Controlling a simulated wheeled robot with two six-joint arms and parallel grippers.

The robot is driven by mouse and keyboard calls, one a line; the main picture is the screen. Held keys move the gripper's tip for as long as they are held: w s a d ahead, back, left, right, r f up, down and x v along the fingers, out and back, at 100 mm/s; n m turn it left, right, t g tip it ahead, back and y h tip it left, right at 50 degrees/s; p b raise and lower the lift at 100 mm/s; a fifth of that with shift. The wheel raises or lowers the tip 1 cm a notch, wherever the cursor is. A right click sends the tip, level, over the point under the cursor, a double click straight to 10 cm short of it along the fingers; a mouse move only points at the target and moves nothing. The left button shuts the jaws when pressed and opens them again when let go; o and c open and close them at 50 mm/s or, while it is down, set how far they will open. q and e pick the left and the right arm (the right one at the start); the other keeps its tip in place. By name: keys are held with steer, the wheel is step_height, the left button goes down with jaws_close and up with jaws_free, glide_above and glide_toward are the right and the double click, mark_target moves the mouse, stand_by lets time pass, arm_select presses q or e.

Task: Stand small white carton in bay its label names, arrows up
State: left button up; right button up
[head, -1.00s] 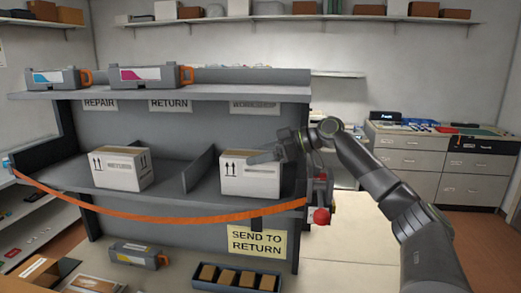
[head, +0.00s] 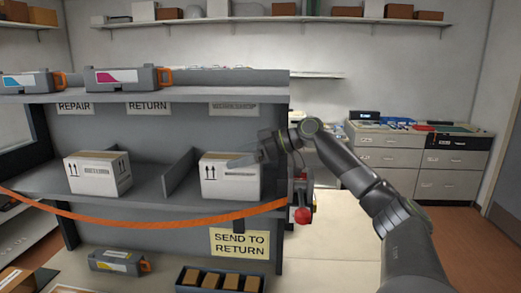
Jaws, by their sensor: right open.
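A small white carton (head: 228,187) stands upright on the middle shelf in the right-hand bay, under the faint third sign (head: 234,108), which looks like WORKSHOP. Two up arrows show at the left of its front; the rest of its print is too small to read. My right gripper (head: 243,160) is open at the carton's upper front, its fingers overlapping it in the picture; I cannot tell whether they touch. Another white carton (head: 98,180) stands left of the divider, arrows up, its label apparently RETURN. Signs read REPAIR (head: 75,108) and RETURN (head: 148,108). My left gripper is out of view.
A slanted divider (head: 188,172) separates the cartons. An orange strap (head: 130,221) sags across the shelf front. A SEND TO RETURN sign (head: 239,243) hangs below. Toner cartridges (head: 125,78) sit on top. A red knob (head: 303,215) is at the right post.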

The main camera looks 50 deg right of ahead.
steer(key=b+v, duration=0.6)
steer(key=v, duration=0.4)
steer(key=shift+s+d+f, duration=0.15)
steer(key=shift+s, duration=0.1)
steer(key=shift+s+d+r+b, duration=0.35)
steer(key=shift+s+r, duration=0.05)
steer(key=shift+s, duration=0.05)
steer(key=shift+f, duration=0.1)
